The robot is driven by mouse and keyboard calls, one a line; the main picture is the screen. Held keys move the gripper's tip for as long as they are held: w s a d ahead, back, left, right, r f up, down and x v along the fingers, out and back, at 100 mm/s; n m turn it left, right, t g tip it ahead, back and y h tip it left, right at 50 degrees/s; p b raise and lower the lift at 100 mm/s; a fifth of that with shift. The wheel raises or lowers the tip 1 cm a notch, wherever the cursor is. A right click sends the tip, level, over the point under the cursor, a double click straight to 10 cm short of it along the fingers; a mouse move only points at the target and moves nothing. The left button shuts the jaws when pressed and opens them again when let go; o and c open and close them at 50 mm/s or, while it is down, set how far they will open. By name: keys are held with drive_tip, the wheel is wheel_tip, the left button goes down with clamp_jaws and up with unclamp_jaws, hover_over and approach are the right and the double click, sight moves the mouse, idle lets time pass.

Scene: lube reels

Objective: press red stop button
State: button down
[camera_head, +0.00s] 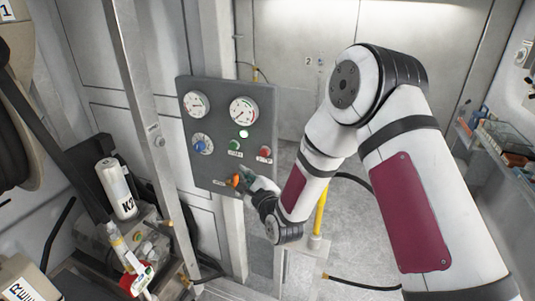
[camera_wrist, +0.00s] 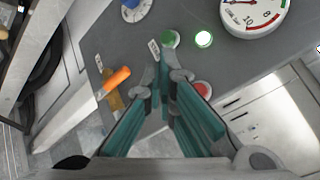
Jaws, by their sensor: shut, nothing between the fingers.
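The red stop button (camera_head: 264,153) is on the right side of the grey control panel (camera_head: 215,170), to the right of the green button (camera_head: 234,146). In the wrist view the red button (camera_wrist: 203,90) is partly hidden behind my right finger, and the green button (camera_wrist: 169,40) is just beyond the fingertips. My gripper (camera_head: 247,178) is shut and empty. It is in front of the panel's lower part, below the red button and beside the orange handle (camera_head: 234,181). Its teal fingers also show in the wrist view (camera_wrist: 163,82). I cannot tell whether they touch the panel.
Two gauges (camera_head: 243,110), a lit white lamp (camera_head: 243,134) and a blue knob (camera_head: 202,145) are on the panel. A metal post (camera_head: 146,110) stands to its left. A cluttered bench with a K2 canister (camera_head: 121,190) is at lower left. A yellow pole (camera_head: 320,212) stands behind my arm.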

sight(264, 153)
drive_tip(key=shift+w+d, duration=0.1)
drive_tip(key=w+d+b, duration=0.3)
drive_tip(key=w+b, duration=0.1)
drive_tip(key=w, duration=0.4)
idle(0.3)
drive_tip(key=shift+w, duration=0.15)
idle(1.2)
drive_tip(key=shift+w+b, duration=0.3)
drive_tip(key=shift+b, duration=0.1)
drive_tip(key=shift+w+d+b, duration=0.25)
drive_tip(key=shift+w+b, duration=0.05)
drive_tip(key=shift+w, duration=0.2)
idle(0.7)
drive_tip(key=shift+s, duration=0.15)
drive_tip(key=shift+s+a+p, duration=0.3)
drive_tip(key=shift+s+p, duration=0.15)
drive_tip(key=shift+s, duration=0.3)
drive_tip(key=shift+s, duration=0.1)
